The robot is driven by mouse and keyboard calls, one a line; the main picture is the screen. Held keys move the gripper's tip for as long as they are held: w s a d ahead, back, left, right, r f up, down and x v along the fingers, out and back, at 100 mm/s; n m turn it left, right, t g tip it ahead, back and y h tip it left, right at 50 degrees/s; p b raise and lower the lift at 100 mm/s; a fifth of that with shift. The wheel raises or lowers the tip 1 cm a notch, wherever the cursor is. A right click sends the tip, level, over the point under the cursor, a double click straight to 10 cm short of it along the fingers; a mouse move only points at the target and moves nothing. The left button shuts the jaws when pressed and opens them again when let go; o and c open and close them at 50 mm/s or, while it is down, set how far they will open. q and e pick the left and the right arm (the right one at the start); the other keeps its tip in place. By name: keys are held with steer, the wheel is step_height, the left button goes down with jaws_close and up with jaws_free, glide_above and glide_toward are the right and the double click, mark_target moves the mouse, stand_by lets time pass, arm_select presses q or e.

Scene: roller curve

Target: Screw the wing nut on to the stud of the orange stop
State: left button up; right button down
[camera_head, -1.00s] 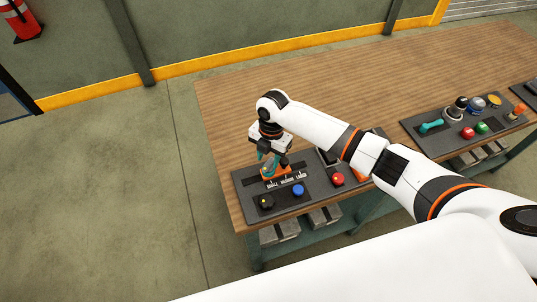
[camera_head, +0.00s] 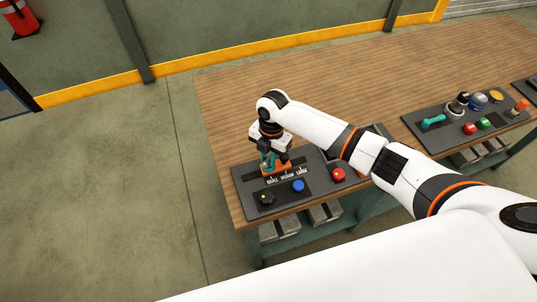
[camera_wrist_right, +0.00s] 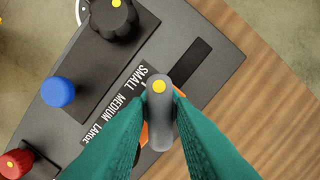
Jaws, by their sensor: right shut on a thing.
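The orange stop (camera_head: 284,171) sits on the dark panel, beside the SMALL, MEDIUM and LARGE labels. A bit of the orange stop (camera_wrist_right: 144,134) shows under the fingers in the right wrist view. The grey wing nut (camera_wrist_right: 160,122) has a yellow dot at one end and lies between the fingertips, over the stop. My right gripper (camera_wrist_right: 163,99), with teal fingers, is shut on the wing nut. In the head view my right gripper (camera_head: 267,164) points down at the stop. The stud and its threads are hidden under the nut. My left gripper is out of view.
The panel has a black knob (camera_head: 266,198), a blue button (camera_head: 298,186) and a red button (camera_head: 338,174). A dark slot (camera_wrist_right: 186,62) runs beside the labels. A second panel (camera_head: 443,143) stands further right on the wooden table (camera_head: 335,75), whose back area is clear.

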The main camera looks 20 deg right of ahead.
steer(key=m+p, duration=0.2)
steer(key=r+m+p, duration=0.1)
steer(key=m, duration=0.1)
steer(key=shift+p, duration=0.4)
steer(key=shift+f+m+t, duration=0.3)
steer(key=shift+f+m, duration=0.05)
steer(key=shift+m, duration=0.35)
steer(key=shift+f+m, duration=0.15)
steer(key=shift+m, duration=0.85)
steer(key=m+t, duration=0.1)
steer(key=m, duration=0.6)
steer(key=shift+w+r, duration=0.15)
steer(key=shift+r, duration=0.05)
